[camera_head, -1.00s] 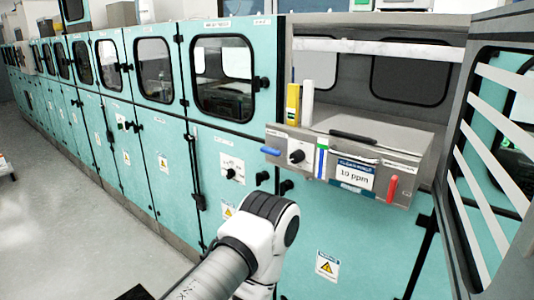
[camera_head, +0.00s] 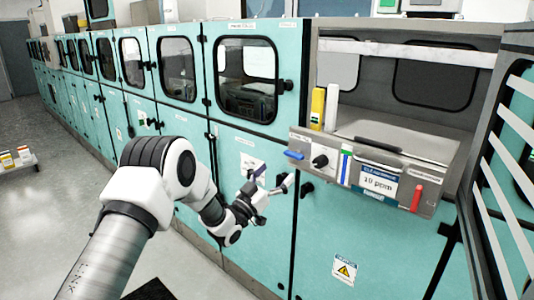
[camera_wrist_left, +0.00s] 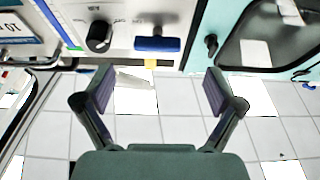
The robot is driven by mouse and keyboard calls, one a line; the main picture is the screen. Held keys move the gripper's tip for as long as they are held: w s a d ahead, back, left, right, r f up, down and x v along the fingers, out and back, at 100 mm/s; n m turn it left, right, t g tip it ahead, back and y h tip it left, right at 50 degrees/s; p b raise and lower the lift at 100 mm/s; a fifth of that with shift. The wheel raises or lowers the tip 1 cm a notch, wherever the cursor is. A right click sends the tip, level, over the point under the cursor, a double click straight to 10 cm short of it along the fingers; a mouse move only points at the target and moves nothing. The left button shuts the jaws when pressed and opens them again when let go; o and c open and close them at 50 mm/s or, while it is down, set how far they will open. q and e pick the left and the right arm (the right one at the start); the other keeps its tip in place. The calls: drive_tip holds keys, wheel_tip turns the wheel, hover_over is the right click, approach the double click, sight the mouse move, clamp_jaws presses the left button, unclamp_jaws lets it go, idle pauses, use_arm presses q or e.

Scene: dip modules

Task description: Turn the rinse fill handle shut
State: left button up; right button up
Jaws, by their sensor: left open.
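A blue handle (camera_head: 293,155) lies level at the left end of a grey module's front panel. A red handle (camera_head: 416,197) points up and down at the panel's right end. I cannot read which one is labelled rinse fill. My left gripper (camera_head: 276,195) is below and a little left of the blue handle, apart from it. In the left wrist view, which looks upside down, the blue handle (camera_wrist_left: 157,44) shows beyond the gap between the open, empty fingers (camera_wrist_left: 158,92). My right gripper is out of view.
A black knob (camera_head: 320,161) sits beside the blue handle. A drawer front with a 10 ppm sign (camera_head: 377,184) is in the panel's middle. A yellow bottle (camera_head: 317,108) stands above. An open slatted door (camera_head: 510,150) stands at right.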

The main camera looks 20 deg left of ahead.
sight(291, 157)
use_arm(q)
drive_tip(key=p+x, duration=0.2)
drive_tip(key=x, duration=0.6)
drive_tip(key=shift+w+d+r, duration=0.1)
drive_tip(key=shift+d+r, duration=0.1)
drive_tip(key=c, duration=1.2)
